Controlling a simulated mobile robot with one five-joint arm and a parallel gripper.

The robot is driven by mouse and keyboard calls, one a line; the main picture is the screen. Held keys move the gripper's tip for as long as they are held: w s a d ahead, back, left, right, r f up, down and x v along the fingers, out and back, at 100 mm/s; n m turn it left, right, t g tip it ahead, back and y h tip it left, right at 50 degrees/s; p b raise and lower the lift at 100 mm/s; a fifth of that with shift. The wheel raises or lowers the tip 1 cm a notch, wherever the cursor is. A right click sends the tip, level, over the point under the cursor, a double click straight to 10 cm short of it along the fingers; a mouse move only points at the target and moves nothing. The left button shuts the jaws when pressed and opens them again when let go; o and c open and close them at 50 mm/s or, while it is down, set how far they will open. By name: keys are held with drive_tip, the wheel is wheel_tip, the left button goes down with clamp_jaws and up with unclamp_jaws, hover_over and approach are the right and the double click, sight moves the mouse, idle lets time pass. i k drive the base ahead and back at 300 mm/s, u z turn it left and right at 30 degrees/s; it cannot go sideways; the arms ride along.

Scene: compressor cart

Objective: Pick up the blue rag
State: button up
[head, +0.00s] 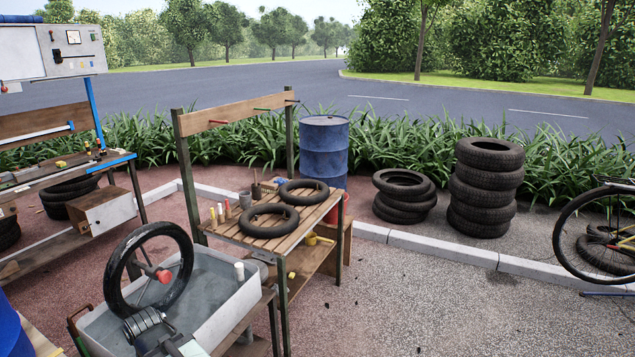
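I cannot make out a blue rag in the head view. A dark ribbed part with a pale link behind it, at the bottom left in front of the grey water tub (225,312), looks like the end of my arm. No fingertips can be told apart there, and I see nothing held. A black tyre with a red-tipped rod at its hub stands upright at the tub, just beyond that part.
A slatted wooden bench (262,230) carries two tyres and small bottles. A blue drum (324,150) stands behind it. Tyre stacks (486,190), a bicycle (580,235) and a curb (440,246) lie right. A workbench (60,172) stands left. The paving at front right is mostly clear.

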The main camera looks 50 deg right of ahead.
sight(280, 181)
drive_tip(key=z, duration=1.3)
